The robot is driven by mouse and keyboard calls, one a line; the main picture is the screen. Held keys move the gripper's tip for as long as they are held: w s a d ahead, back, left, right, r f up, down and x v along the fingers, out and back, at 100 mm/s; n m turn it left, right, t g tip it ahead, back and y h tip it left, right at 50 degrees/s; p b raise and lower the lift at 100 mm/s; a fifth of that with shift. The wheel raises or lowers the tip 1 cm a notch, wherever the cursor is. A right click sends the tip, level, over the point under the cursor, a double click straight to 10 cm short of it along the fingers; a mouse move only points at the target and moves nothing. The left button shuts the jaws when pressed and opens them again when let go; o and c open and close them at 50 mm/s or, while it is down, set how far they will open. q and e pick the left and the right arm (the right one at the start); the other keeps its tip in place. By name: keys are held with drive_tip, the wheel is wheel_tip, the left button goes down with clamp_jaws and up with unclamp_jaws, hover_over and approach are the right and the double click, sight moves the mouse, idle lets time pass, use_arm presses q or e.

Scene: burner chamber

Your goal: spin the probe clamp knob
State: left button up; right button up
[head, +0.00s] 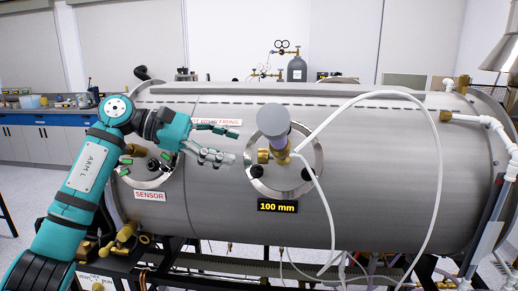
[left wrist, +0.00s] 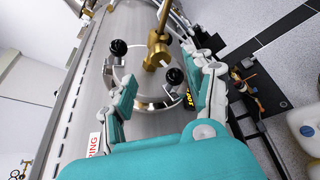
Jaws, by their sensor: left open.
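A round steel port (head: 256,185) sits on the side of the metal chamber, above the yellow "100 mm" label. A brass clamp fitting (head: 281,153) projects from it, with a small brass knob (head: 263,156) on its left side. A grey cylindrical probe part (head: 273,121) rises above the fitting. My left gripper (head: 233,143) is open and empty, left of the brass knob and apart from it. In the left wrist view the brass fitting (left wrist: 158,52) and two black ball knobs (left wrist: 118,47) (left wrist: 175,76) show between and beyond the open fingers (left wrist: 160,96). My right gripper is not in view.
A white hose (head: 437,165) arches from the fitting across the chamber's right half. White pipes (head: 478,120) stand at the right end. The chamber face between the ports is mostly clear.

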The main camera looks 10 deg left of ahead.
sight(259, 155)
use_arm(q)
drive_tip(key=p+x, duration=0.2)
drive_tip(key=x, duration=0.4)
drive_tip(key=shift+d, duration=0.45)
drive_tip(key=shift+w+d+f, duration=0.15)
drive_tip(key=shift+d, duration=0.1)
drive_tip(key=shift+c, duration=0.5)
clamp_jaws()
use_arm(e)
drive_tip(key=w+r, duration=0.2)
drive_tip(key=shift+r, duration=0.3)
